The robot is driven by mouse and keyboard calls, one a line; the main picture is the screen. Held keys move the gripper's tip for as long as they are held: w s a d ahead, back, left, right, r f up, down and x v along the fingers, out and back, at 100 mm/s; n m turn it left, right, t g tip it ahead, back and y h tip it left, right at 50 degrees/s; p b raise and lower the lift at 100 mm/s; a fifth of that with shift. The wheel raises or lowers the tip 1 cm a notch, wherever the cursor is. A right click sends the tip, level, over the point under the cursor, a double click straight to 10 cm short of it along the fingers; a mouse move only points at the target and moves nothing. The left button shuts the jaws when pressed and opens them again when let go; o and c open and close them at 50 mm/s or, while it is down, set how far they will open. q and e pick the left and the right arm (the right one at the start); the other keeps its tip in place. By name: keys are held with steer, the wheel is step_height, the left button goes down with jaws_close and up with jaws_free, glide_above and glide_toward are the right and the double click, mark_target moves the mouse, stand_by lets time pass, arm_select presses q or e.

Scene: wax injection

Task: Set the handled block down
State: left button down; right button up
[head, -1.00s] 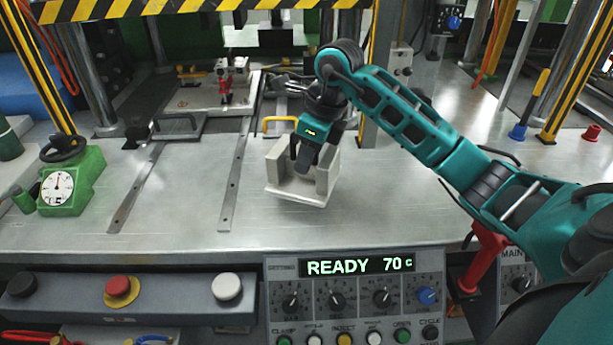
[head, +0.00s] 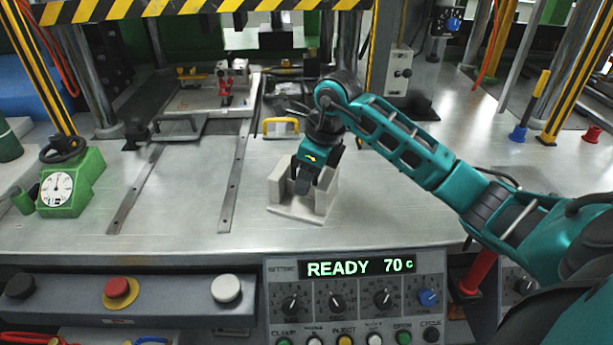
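The handled block (head: 285,207) is a pale grey piece with a flat base and upright walls. It is in the middle of the head view, at or very near the bare metal table top (head: 185,215); I cannot tell for sure whether its base touches. My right gripper (head: 302,188) points down between the block's walls and is shut on it. The grasped handle is hidden by the fingers and walls. The block looks roughly level. My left gripper is not in view.
A yellow handle (head: 281,121) stands just behind the block. Two metal rails (head: 233,185) run along the table to the left, with a green dial gauge (head: 72,185) beyond them. A control panel reading READY 70 C (head: 355,290) lies along the front edge.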

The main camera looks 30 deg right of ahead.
steer(key=shift+o, duration=0.8)
steer(key=shift+r, duration=0.2)
steer(key=v, duration=1.1)
steer(key=shift+r+p, duration=0.4)
steer(key=shift+s, duration=0.1)
